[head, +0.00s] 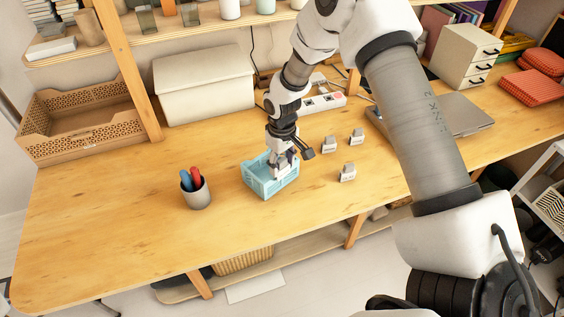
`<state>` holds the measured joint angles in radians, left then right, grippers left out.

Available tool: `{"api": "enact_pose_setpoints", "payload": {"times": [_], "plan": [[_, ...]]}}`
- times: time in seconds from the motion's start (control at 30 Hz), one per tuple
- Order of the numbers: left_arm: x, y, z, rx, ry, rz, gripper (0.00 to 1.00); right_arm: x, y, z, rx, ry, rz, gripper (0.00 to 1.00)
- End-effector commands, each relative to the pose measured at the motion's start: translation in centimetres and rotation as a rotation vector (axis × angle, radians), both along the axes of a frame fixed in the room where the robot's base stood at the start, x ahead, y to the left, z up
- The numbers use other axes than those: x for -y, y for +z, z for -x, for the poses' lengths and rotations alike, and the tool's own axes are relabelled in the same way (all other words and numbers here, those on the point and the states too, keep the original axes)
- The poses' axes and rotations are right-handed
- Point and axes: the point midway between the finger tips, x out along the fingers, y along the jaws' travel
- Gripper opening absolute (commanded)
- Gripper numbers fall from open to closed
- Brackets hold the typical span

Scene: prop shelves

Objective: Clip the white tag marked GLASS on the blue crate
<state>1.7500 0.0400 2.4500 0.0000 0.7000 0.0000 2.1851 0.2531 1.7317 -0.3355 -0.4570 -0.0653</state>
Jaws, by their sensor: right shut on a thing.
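The light blue crate (258,181) stands on the wooden table near the middle of the head view. My right gripper (281,160) points down at the crate's right part. It is shut on a white tag (279,172), which is at the crate and partly hidden by the fingers. I cannot tell whether the tag sits on the crate's wall or is only held against it. Its marking is too small to read. Three similar white tags stand to the right: one (329,144), another (357,136) and a nearer one (347,172). My left gripper is out of view.
A grey cup with pens (196,194) stands left of the crate. A white box (203,85), a wooden crate (80,128) and a power strip (323,103) are behind. A grey laptop (462,114) lies to the right. The table's front left is clear.

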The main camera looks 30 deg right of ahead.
Motion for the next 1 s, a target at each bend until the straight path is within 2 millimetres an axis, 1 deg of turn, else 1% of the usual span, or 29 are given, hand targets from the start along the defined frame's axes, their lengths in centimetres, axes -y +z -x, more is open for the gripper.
{"api": "enact_pose_setpoints", "payload": {"times": [1.0], "plan": [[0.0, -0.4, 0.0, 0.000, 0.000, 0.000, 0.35, 0.0, -1.2, 0.0, 0.000, 0.000, 0.000, 0.37]]}}
